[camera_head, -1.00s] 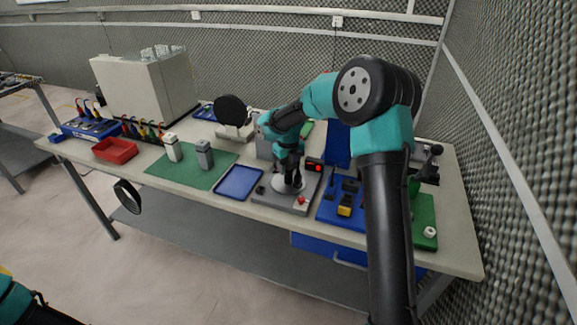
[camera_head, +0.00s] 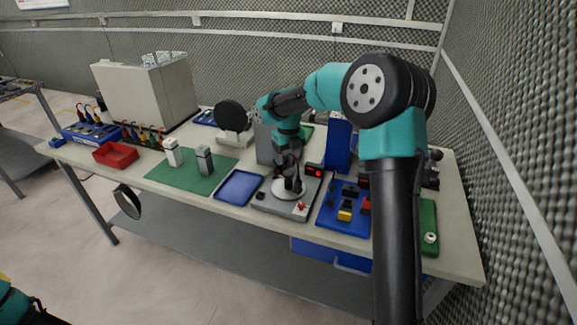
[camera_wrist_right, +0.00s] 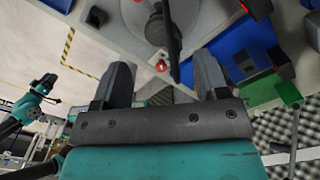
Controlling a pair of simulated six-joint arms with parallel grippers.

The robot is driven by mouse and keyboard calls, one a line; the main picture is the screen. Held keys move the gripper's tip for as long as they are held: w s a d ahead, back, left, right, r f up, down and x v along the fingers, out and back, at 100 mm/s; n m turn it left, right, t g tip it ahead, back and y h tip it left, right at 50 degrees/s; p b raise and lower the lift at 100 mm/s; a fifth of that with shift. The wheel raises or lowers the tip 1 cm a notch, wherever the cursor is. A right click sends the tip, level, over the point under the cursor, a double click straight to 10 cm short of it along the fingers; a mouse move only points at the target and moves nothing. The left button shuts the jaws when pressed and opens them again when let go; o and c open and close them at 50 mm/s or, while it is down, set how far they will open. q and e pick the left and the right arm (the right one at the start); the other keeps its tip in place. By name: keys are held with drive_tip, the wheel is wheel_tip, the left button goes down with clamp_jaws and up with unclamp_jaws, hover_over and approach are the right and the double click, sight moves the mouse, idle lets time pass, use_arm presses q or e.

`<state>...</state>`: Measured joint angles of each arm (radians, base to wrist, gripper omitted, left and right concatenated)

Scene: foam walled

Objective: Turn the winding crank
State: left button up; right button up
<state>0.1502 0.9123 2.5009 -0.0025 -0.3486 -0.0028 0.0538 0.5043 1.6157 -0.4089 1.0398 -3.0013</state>
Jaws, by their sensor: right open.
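A grey station base (camera_head: 262,200) stands near the table's front edge, with a pale round disc (camera_head: 280,188) on top. A dark upright part on the disc looks like the crank (camera_head: 293,182); in the right wrist view a long dark bar (camera_wrist_right: 173,45) crosses the disc (camera_wrist_right: 137,18). My right gripper (camera_head: 286,166) hangs over the disc. In the wrist view my right gripper (camera_wrist_right: 162,82) is open, with nothing clearly between its fingers; contact with the crank cannot be told. A teal and black arm of mine shows at that view's left, its jaws unclear.
A red display (camera_head: 315,168) and red button (camera_head: 302,206) are on the station. A blue tray (camera_head: 238,187) lies left, a blue board (camera_head: 338,232) with small blocks right. A tall blue panel (camera_head: 338,143) stands behind. Grey blocks stand on the green mat (camera_head: 165,175).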

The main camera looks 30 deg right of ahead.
wheel_tip(320, 180, up, 5)
drive_tip(key=shift+r, duration=0.1)
idle(0.5)
wheel_tip(320, 180, up, 4)
drive_tip(key=r+m, duration=0.1)
drive_tip(key=m, duration=2.9)
hover_over(289, 172)
drive_tip(key=m, duration=0.6)
drive_tip(key=shift+a+r, duration=0.1)
drive_tip(key=shift+r, duration=0.1)
drive_tip(key=shift+f, duration=0.1)
wheel_tip(289, 172, down, 17)
drive_tip(key=shift+f, duration=0.15)
